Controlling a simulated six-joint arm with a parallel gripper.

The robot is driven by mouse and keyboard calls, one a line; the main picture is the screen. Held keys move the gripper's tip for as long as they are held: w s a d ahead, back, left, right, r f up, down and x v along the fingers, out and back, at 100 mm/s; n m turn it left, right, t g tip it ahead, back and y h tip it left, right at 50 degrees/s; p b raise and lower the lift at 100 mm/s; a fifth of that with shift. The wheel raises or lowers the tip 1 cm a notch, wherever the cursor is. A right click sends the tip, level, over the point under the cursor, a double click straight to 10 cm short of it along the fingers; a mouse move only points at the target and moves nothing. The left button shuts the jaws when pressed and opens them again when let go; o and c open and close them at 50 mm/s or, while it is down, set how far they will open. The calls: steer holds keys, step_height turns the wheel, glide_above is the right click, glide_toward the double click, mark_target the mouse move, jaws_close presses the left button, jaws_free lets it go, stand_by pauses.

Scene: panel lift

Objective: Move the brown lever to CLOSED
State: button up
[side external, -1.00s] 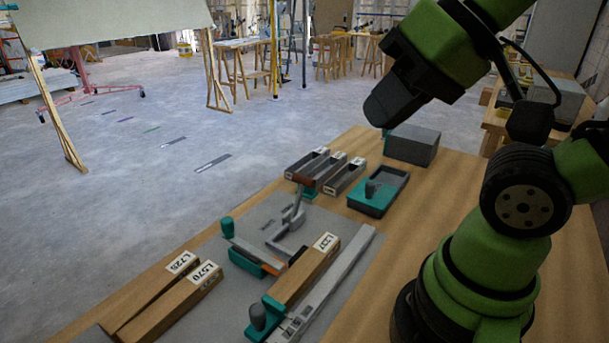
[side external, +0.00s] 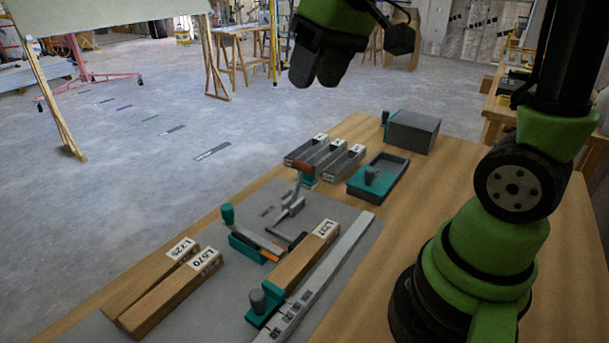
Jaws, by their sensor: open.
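The brown lever (side external: 303,169) has a brown grip on top of a grey metal arm. The arm rises steeply from a grey clamp mechanism (side external: 291,208) on the grey mat, near the bench's far-left edge. No CLOSED marking can be read at this size. My gripper (side external: 318,78) is open and empty, with dark fingers pointing down. In the picture it hangs well above the lever and slightly to its right, apart from it.
A wooden block labelled L237 (side external: 305,256) lies beside a grey rail (side external: 325,277). Blocks L725 (side external: 150,283) and L570 (side external: 172,293) lie at the front left. Grey trays (side external: 325,158), a teal-and-black tray (side external: 378,177) and a grey box (side external: 413,132) stand behind.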

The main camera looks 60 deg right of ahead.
steer(key=w+d+f+n+g, duration=0.1)
steer(key=w+d+f+g, duration=0.1)
steer(key=w+d+f, duration=0.45)
steer(key=n+g+y, duration=0.1)
steer(key=g+y, duration=0.1)
glide_toward(304, 173)
steer(key=f, duration=0.1)
steer(key=x, duration=0.9)
steer(key=shift+s+a+f, duration=0.15)
steer(key=shift+a+f, duration=0.15)
steer(key=shift+d, duration=0.1)
jaws_close()
